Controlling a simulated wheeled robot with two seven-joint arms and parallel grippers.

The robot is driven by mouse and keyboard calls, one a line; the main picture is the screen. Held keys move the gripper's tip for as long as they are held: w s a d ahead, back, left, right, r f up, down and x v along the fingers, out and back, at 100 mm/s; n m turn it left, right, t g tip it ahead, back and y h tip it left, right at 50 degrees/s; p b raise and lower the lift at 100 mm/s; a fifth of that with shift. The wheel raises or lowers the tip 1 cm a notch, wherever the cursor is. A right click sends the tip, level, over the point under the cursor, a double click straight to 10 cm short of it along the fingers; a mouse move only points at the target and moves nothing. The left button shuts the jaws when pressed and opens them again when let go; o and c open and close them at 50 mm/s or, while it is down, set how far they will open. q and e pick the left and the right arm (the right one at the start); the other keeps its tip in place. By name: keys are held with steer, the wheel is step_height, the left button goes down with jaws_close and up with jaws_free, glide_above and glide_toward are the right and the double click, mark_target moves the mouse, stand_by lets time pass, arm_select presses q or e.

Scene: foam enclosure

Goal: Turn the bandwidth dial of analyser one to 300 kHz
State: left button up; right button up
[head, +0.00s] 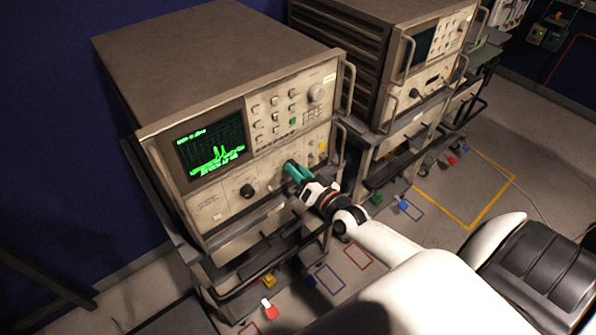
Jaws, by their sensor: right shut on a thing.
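The nearer analyser (215,62) stands on a rack at the left, its screen (211,151) lit with a green trace. Its lower front panel has a black dial (247,190) that stands free, and a second dark dial (288,163) further right. My right gripper (294,171), with green fingers, reaches the panel from the lower right and is shut on that second dial, largely hiding it. The labels and dial settings are too small to read, so I cannot tell which dial is for bandwidth. My left gripper is not in view.
A second analyser (395,40) stands on its own rack behind and to the right. Metal handles (349,88) stick out at the nearer analyser's right edge. Small coloured blocks, such as a yellow one (269,281), lie below. Floor at the right is mostly clear.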

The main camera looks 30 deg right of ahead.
steer(key=o, duration=1)
steer(key=shift+c, duration=0.2)
steer(key=shift+s, duration=0.15)
steer(key=s+d+b, duration=0.1)
steer(key=s, duration=1)
steer(key=shift+s+b, duration=0.3)
steer(key=shift+s, duration=0.1)
